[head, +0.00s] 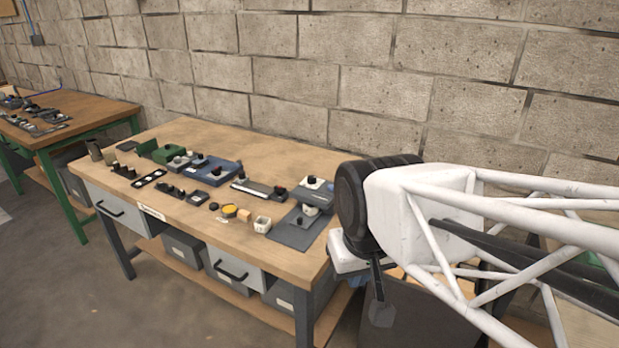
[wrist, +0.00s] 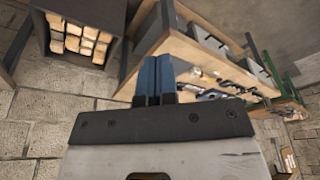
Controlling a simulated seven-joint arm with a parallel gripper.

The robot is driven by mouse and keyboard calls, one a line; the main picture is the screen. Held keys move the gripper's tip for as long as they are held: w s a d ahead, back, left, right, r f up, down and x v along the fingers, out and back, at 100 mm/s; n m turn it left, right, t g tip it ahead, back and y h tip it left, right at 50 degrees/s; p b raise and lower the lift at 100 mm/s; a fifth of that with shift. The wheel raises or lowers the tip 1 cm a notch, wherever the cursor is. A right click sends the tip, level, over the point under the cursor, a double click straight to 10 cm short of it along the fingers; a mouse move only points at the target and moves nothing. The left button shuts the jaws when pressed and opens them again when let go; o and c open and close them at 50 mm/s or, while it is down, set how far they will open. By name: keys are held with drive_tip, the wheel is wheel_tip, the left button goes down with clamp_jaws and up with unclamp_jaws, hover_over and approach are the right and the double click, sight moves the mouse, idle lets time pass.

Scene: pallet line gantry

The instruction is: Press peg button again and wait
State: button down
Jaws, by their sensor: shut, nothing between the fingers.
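My gripper (wrist: 155,62) shows in the wrist view as two blue fingers side by side, shut with nothing between them. In the head view my gripper hangs beyond the right end of the wooden workbench (head: 185,131), apart from everything on it, and its fingertips are hard to make out. Several small devices with black knobs stand on the bench, among them a grey unit with a black knob (head: 311,181) near the right end. I cannot tell which one is the peg button.
A yellow disc (head: 229,211), a white cup (head: 262,225) and a dark grey mat (head: 290,236) lie near the bench's front right. A second bench (head: 85,105) stands at the left. The wrist view shows a dark bin with light blocks (wrist: 80,40). The bench's back is clear.

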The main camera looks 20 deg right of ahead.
drive_tip(key=w+r+t+y, duration=0.1)
drive_tip(key=w+r+y, duration=0.15)
drive_tip(key=w, duration=1.15)
drive_tip(key=m+t, duration=0.5)
hover_over(333, 186)
wheel_tip(333, 186, down, 10)
drive_tip(key=shift+r+y, duration=0.25)
drive_tip(key=shift+y, duration=0.1)
drive_tip(key=shift+f, duration=0.2)
drive_tip(key=shift+f, duration=4.2)
drive_tip(key=shift+f, duration=0.2)
drive_tip(key=shift+f, duration=0.25)
